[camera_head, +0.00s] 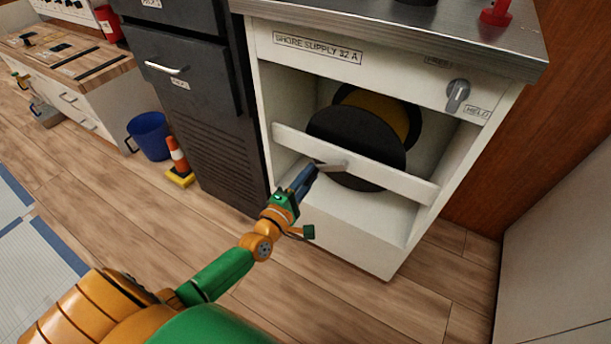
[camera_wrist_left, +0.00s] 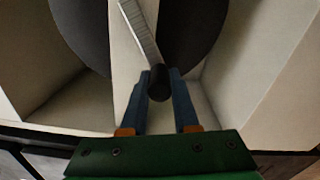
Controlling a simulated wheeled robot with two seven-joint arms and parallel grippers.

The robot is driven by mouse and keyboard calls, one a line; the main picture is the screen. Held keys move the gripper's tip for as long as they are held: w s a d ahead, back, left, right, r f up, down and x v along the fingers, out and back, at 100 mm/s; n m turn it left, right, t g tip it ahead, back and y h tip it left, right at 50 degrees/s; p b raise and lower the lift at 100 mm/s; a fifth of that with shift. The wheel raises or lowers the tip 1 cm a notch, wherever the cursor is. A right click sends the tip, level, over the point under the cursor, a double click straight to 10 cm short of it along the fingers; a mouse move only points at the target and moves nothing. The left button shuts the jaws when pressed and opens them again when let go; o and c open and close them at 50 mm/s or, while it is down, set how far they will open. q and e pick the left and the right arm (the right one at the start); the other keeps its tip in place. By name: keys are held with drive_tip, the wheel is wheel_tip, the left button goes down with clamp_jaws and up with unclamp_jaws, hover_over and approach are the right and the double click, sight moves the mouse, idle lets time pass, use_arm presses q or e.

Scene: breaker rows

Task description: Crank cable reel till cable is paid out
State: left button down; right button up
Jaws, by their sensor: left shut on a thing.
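The cable reel (camera_head: 345,128) stands in the open bay of a white cabinet, with dark round flanges and yellow cable (camera_head: 382,108) between them. A white crossbar (camera_head: 390,180) runs in front of it. The grey crank arm (camera_head: 335,166) lies in front of the crossbar. In the left wrist view the crank arm (camera_wrist_left: 138,28) slants down to a dark handle knob (camera_wrist_left: 158,84). My left gripper (camera_head: 310,173) has its blue fingers on both sides of the knob, shut on it. The fingers also show in the wrist view (camera_wrist_left: 159,92). My right gripper is not in view.
The cabinet has a grey rotary switch (camera_head: 458,92) at its upper right and a "SHORE SUPPLY 32 A" label (camera_head: 317,48). A black cabinet (camera_head: 190,90), an orange cone (camera_head: 178,158) and a blue bucket (camera_head: 150,136) stand to the left. The wooden floor in front is clear.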

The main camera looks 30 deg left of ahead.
use_arm(q)
drive_tip(key=shift+d+f+n+b, duration=0.45)
drive_tip(key=shift+n, duration=0.45)
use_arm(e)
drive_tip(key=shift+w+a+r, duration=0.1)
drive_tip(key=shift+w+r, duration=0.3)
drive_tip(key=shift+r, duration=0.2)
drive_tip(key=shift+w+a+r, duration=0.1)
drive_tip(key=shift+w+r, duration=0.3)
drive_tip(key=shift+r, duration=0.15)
use_arm(q)
drive_tip(key=c, duration=0.7)
unclamp_jaws()
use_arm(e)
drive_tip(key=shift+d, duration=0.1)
use_arm(q)
drive_tip(key=s+p, duration=0.1)
drive_tip(key=s, duration=0.6)
drive_tip(key=shift+a, duration=0.1)
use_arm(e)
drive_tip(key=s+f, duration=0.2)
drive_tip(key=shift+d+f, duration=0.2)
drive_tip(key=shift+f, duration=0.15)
